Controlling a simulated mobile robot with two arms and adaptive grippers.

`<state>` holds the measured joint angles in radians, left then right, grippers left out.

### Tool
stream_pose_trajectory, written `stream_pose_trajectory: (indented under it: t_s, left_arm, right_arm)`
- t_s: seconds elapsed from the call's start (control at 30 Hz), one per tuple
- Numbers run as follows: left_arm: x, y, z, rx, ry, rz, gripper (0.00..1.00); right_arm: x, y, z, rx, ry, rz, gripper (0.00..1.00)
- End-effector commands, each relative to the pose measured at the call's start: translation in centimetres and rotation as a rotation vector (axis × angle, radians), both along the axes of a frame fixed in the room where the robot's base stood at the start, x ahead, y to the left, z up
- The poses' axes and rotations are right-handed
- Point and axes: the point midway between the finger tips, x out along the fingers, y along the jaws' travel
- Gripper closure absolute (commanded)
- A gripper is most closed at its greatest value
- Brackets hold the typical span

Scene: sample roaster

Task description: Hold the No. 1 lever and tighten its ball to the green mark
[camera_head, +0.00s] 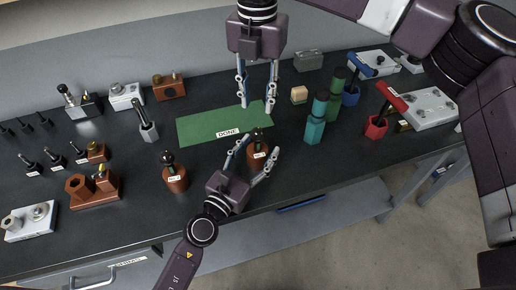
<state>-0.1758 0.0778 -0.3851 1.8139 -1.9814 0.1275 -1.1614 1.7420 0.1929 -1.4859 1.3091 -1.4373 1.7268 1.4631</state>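A copper-brown cylinder with a short dark lever and ball (258,142) stands near the front of the black bench. A similar one (174,172) stands to its left. Both carry small white labels, too small to read surely, so I cannot tell which is No. 1. Any green mark on them is too small to see. My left gripper (260,147) is open, its fingers spread on either side of the right-hand cylinder; contact cannot be told. My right gripper (257,107) is open and empty, fingers pointing down over the green mat, behind that cylinder.
The green mat (200,128) is labelled DONE. Several fixtures and dark levers (95,190) fill the left. The bench front between the cylinders is clear.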

Motion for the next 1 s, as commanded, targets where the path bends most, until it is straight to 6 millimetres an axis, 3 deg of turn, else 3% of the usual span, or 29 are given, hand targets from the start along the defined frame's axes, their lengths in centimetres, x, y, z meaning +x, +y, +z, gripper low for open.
stream_pose_trajectory:
  t_s: [1.0]
  left_arm:
    - [-0.01,-0.02,0.47,0.0,0.001,-0.001,0.42]
  right_arm:
    - [0.0,0.0,0.68,0.0,0.0,0.0,0.71]
